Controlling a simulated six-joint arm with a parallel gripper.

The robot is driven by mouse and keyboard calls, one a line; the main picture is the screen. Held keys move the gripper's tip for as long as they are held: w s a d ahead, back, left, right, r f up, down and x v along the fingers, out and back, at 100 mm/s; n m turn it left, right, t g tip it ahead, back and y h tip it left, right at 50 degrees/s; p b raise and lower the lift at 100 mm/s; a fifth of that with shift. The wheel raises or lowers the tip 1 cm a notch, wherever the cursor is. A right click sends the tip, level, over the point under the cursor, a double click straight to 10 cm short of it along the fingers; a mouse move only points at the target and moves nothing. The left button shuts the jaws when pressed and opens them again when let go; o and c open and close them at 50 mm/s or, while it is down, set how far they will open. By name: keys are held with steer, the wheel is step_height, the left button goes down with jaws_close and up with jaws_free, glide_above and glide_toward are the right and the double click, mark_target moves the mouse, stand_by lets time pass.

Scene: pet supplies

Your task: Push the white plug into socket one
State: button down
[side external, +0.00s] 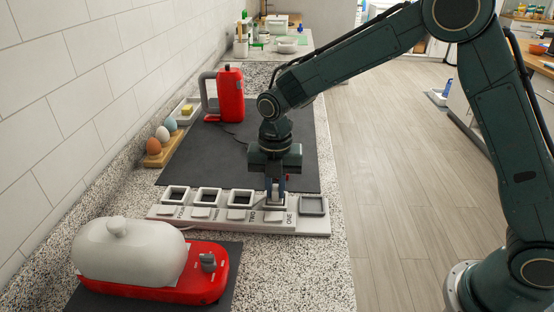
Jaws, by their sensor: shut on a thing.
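The white power strip (220,224) lies across the counter with a row of square sockets. The label ONE is printed by the rightmost socket of the row, and TWO by the dark open socket (240,197) to its left. My gripper (275,192) points straight down over socket one, shut on the white plug (275,201). The plug is mostly hidden by the fingers. It is at socket one, but I cannot tell how deep it sits.
A red kettle (231,95) stands on the dark mat (210,155) behind the strip. An egg holder (158,157) is at the left wall. A red appliance with a white dome (130,255) is in front. A grey square pad (313,205) ends the strip.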

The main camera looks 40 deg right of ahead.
steer(key=c, duration=1.3)
jaws_free()
steer(key=shift+f, duration=0.1)
steer(key=shift+c, duration=0.2)
step_height(320, 180, up, 14)
